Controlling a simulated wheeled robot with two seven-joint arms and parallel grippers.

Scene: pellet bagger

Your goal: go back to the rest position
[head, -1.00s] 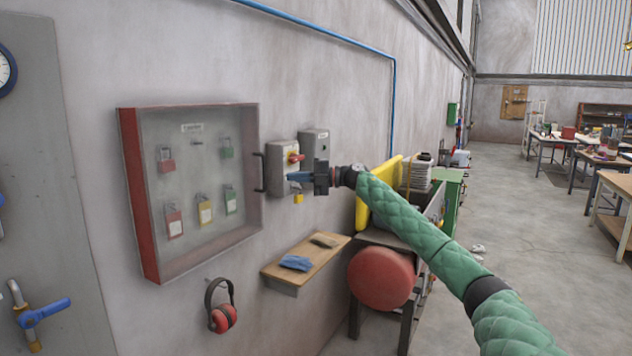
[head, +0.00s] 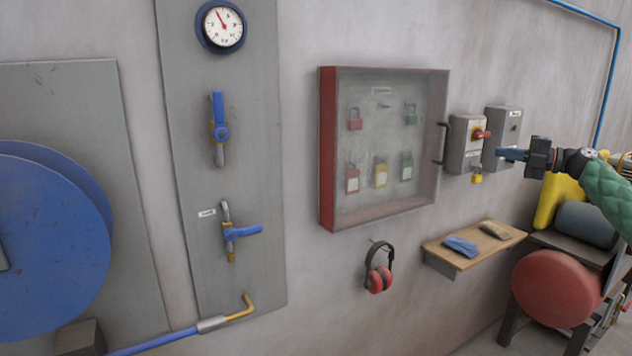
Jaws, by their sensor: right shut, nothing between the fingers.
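My right gripper (head: 512,155) is at the right of the head view, on the end of my green-sleeved arm. It is shut and empty, its blue fingers pointing left in front of the grey switch boxes. A grey switch box with a red handle (head: 468,145) is on the wall left of the fingertips, with a yellow padlock (head: 477,178) hanging at its lower edge. A second grey box (head: 502,128) is just behind the fingers. Whether the fingers touch a box I cannot tell. My left gripper is out of view.
A red lockout cabinet (head: 327,150) with a clear door holds several padlocks. Ear muffs (head: 379,272) hang below it. A wooden shelf (head: 468,254) juts out, bearing blue gloves (head: 460,245). A red drum (head: 556,288) stands lower right. A valve panel (head: 270,200) and blue reel (head: 50,240) are left.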

